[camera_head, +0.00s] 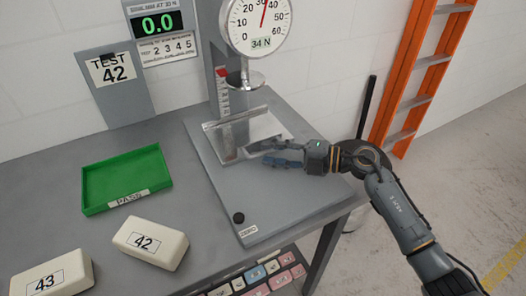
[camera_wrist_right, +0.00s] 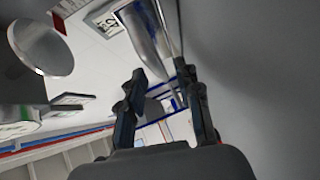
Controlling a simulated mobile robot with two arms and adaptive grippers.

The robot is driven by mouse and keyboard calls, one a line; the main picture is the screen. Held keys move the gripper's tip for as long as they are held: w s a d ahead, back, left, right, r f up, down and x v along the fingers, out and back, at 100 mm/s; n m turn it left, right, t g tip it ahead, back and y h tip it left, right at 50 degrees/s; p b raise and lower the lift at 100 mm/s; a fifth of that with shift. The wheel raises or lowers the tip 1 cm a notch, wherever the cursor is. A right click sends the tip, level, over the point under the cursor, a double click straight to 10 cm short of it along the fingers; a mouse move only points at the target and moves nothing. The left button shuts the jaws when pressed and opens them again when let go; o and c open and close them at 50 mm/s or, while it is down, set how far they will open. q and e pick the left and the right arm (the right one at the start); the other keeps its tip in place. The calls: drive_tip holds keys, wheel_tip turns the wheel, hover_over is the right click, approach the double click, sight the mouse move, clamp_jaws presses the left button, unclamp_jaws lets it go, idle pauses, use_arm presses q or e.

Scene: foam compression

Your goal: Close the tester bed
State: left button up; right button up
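The tester bed is a shiny silver plate (camera_head: 228,136) low on the grey tester base, below and a little in front of the round press disc (camera_head: 244,81). My right gripper (camera_head: 262,153) reaches in from the right, at the bed's front right edge. Its two fingers look apart in both views. In the right wrist view, the fingertips (camera_wrist_right: 161,76) have a gap between them, and a shiny metal edge (camera_wrist_right: 147,35) lies just beyond and partly between them. I cannot tell whether they touch it. My left gripper is not in view.
The dial gauge (camera_head: 259,22) stands above the disc. A green tray (camera_head: 127,177) is at the left, with foam blocks 42 (camera_head: 150,243) and 43 (camera_head: 52,275) in front. A ZERO knob (camera_head: 238,217) is on the base's front. An orange ladder (camera_head: 412,75) leans at the right.

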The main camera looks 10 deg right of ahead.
drive_tip(key=v, duration=0.9)
